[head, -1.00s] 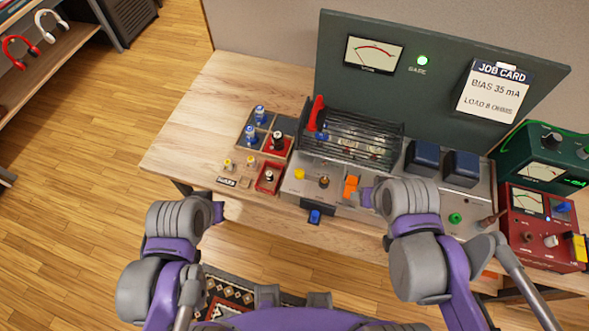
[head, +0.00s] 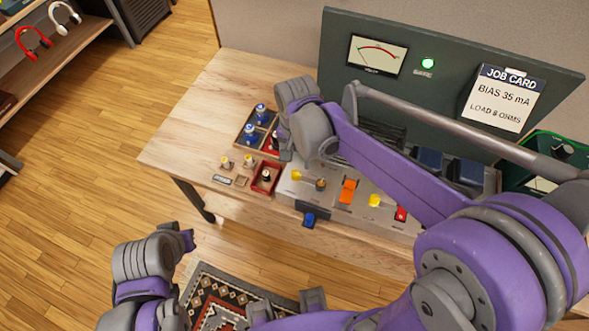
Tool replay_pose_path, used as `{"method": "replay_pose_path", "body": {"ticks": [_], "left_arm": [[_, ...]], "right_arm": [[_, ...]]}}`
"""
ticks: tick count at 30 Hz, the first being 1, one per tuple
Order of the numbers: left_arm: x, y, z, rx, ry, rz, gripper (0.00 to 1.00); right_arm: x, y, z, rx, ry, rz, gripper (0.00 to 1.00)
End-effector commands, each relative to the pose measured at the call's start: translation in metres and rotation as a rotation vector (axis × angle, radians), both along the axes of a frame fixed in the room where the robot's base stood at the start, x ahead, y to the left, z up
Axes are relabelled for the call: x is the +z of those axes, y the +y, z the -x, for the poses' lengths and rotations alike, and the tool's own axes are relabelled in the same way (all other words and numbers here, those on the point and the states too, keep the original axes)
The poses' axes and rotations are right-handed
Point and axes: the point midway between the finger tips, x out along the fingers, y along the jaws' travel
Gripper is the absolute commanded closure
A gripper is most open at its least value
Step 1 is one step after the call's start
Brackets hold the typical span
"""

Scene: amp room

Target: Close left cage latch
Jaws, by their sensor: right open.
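The dark barred cage (head: 388,132) on the amp shows only in part, behind my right arm. The left cage latch is hidden behind my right wrist and forearm. My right gripper (head: 286,142) is open at the cage's left end, above the small parts trays. Its fingertips are largely hidden, and I cannot tell whether it touches the latch. My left gripper (head: 188,240) is low at the left, in front of the bench and away from the cage. Its jaws are not clear.
A tray with blue-capped parts (head: 250,130) and a red tray (head: 263,182) lie left of the amp. The amp's front has an orange switch (head: 348,190) and a blue knob (head: 309,219). A green panel (head: 445,60) stands behind. The bench's left end is clear.

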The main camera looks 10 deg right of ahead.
Motion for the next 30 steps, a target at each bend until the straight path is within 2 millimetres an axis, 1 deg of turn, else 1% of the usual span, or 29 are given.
{"method": "replay_pose_path", "body": {"ticks": [1, 3, 6, 9, 14, 22, 23, 24, 26, 30], "left_arm": [[-0.002, 0.000, 0.001, 0.000, 0.001, 0.000, 1.00], [-0.004, 0.000, 0.001, 0.000, 0.002, 0.000, 1.00], [-0.006, 0.000, 0.002, 0.000, 0.003, 0.000, 1.00], [-0.007, 0.000, 0.002, 0.000, 0.004, 0.000, 1.00], [-0.008, 0.000, 0.003, 0.000, 0.005, 0.000, 1.00], [-0.008, 0.000, 0.003, 0.000, 0.005, 0.000, 1.00], [-0.008, 0.000, 0.003, 0.000, 0.005, 0.000, 1.00], [-0.008, 0.000, 0.003, 0.000, 0.005, 0.000, 1.00], [-0.008, 0.000, 0.003, 0.000, 0.005, 0.000, 1.00], [-0.008, 0.000, 0.003, 0.000, 0.005, 0.000, 1.00]], "right_arm": [[-0.012, 0.000, 0.000, 0.000, 0.000, 0.000, 0.35], [-0.025, 0.000, 0.000, 0.000, 0.000, 0.000, 0.35], [-0.042, 0.000, 0.000, 0.000, 0.000, 0.000, 0.35], [-0.054, 0.000, 0.000, 0.001, 0.000, 0.000, 0.35], [-0.063, 0.000, 0.000, 0.001, -0.001, 0.000, 0.35], [-0.064, 0.000, 0.000, 0.001, -0.001, 0.000, 0.35], [-0.064, 0.000, 0.000, 0.001, -0.001, 0.000, 0.39], [-0.064, 0.000, 0.000, 0.001, -0.001, 0.000, 0.46], [-0.064, 0.000, 0.000, 0.001, -0.001, 0.000, 0.57], [-0.064, 0.000, 0.000, 0.001, -0.001, 0.000, 0.82]]}}
